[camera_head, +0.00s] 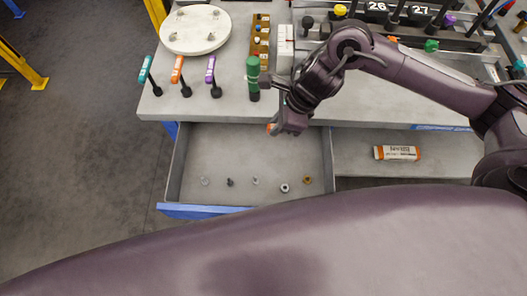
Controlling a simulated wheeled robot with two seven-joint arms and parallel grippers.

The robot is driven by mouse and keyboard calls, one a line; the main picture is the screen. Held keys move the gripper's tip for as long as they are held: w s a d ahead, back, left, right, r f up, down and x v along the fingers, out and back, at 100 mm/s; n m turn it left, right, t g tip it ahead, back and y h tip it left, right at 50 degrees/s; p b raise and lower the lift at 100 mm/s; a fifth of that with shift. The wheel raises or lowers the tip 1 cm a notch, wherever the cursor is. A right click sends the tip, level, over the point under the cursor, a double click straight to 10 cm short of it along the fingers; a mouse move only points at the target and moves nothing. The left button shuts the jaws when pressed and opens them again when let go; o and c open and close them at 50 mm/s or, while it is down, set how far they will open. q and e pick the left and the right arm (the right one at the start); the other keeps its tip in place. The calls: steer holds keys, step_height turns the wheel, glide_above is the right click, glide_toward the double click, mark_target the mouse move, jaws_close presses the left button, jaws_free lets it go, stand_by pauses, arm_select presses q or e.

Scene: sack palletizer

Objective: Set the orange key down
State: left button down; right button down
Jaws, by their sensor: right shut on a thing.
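My right gripper (285,124) is at the end of the arm that comes in from the right, above the front edge of the bench and the open drawer. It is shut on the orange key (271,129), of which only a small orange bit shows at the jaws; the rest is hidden. An orange-labelled piece with a dark round end (178,69) lies on the bench, between a teal one (146,71) and a purple one (211,71). My left gripper is not in view.
A green-topped dark cylinder (253,72) stands just left of the right gripper. The drawer (240,150) holds several small parts. A round white plate (195,30) sits at the back left. An orange-and-white tube (397,153) lies on the lower shelf.

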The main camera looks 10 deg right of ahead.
step_height(320, 180, down, 18)
steer(key=shift+r+p, duration=0.15)
steer(key=shift+p, duration=1.05)
steer(key=shift+f, duration=0.4)
steer(key=shift+d, duration=0.1)
steer(key=shift+f+b, duration=0.2)
steer(key=shift+b, duration=0.1)
steer(key=c, duration=1.4)
jaws_free()
steer(key=shift+r, duration=0.1)
